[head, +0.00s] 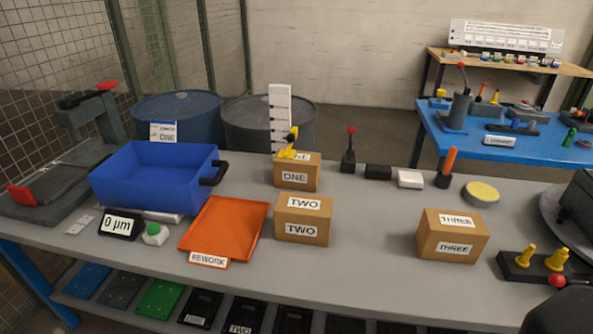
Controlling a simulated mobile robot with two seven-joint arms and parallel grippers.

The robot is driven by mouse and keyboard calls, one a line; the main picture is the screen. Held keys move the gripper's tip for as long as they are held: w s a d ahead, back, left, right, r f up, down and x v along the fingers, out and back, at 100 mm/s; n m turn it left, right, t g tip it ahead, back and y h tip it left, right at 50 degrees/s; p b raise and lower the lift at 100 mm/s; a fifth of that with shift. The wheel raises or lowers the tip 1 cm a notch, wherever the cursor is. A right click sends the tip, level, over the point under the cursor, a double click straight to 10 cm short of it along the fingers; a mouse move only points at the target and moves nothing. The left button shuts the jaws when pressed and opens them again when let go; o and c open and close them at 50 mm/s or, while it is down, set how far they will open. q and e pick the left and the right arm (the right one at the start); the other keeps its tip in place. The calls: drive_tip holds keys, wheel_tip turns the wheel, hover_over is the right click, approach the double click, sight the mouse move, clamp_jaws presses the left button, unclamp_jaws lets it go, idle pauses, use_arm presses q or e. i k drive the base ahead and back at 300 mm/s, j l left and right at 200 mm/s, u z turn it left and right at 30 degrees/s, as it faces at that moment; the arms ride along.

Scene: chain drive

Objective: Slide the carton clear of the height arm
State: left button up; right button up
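Carton ONE (297,178) is a small brown box with white labels, standing at the back middle of the grey bench. The height arm (287,154) is a yellow piece with a black knob on an upright white scale (281,105). It reaches over the carton's top left and partly hides the top label; I cannot tell if it touches. Carton TWO (302,221) stands just in front of carton ONE. Carton THREE (453,236) stands apart to the right. Neither of my grippers shows in the head view.
A blue bin (153,178) and an orange REWORK tray (228,230) lie left of the cartons. A red-knobbed lever (348,155), black block (378,172) and white block (410,179) stand right of carton ONE. Bench between cartons TWO and THREE is clear.

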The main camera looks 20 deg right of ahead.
sight(301, 172)
drive_tip(key=i+j+z, duration=0.2)
drive_tip(key=j, duration=0.15)
drive_tip(key=i+j+z, duration=0.2)
drive_tip(key=j, duration=0.2)
drive_tip(key=i+j+z, duration=0.15)
drive_tip(key=j, duration=0.2)
drive_tip(key=k, duration=0.05)
